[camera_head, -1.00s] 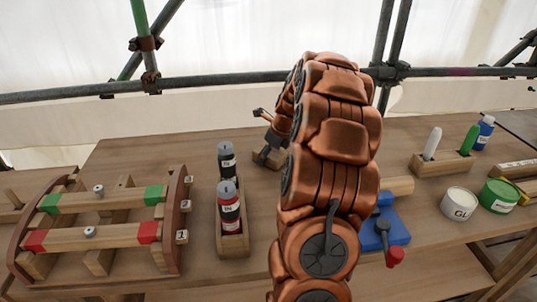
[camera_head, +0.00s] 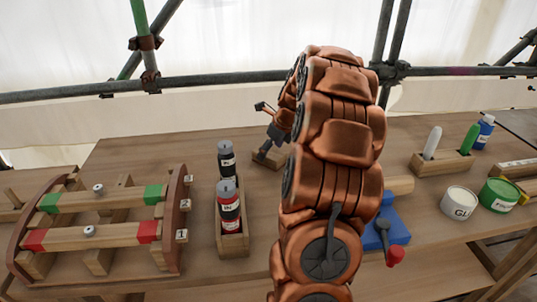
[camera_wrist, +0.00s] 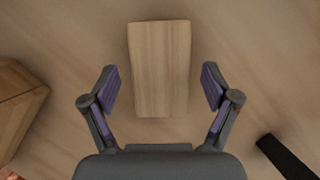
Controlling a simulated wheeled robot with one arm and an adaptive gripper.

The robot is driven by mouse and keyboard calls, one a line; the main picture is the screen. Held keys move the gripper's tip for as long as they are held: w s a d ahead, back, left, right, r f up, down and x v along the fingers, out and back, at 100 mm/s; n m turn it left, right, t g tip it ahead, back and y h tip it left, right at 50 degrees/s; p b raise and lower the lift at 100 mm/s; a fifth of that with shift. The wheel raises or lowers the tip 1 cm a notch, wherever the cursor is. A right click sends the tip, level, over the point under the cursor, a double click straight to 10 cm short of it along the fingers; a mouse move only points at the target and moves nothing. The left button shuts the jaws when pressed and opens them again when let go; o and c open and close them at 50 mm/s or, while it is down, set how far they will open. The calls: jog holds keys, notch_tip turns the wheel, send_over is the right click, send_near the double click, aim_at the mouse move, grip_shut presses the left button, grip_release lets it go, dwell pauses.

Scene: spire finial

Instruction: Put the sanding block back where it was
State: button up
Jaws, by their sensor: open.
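A pale wooden block (camera_wrist: 160,65), which looks like the sanding block, lies on the wooden surface in the wrist view. My gripper (camera_wrist: 160,88) is open, with one finger on each side of the block's near half and a gap on both sides. In the head view my gripper (camera_head: 268,115) shows partly beside my arm, above the bench. A small wooden piece with a dark part (camera_head: 268,158) shows below it; I cannot tell whether it is the same block. My arm hides part of the bench behind it.
A wooden holder (camera_head: 233,246) with two bottles stands left of my arm. A clamped wooden frame (camera_head: 110,235) is further left. A blue tool (camera_head: 395,232), a white tub (camera_head: 459,203) and a green tub (camera_head: 499,195) are right. A scaffold rail (camera_head: 200,80) crosses behind the bench.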

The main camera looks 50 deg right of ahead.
jog(key=v, duration=1)
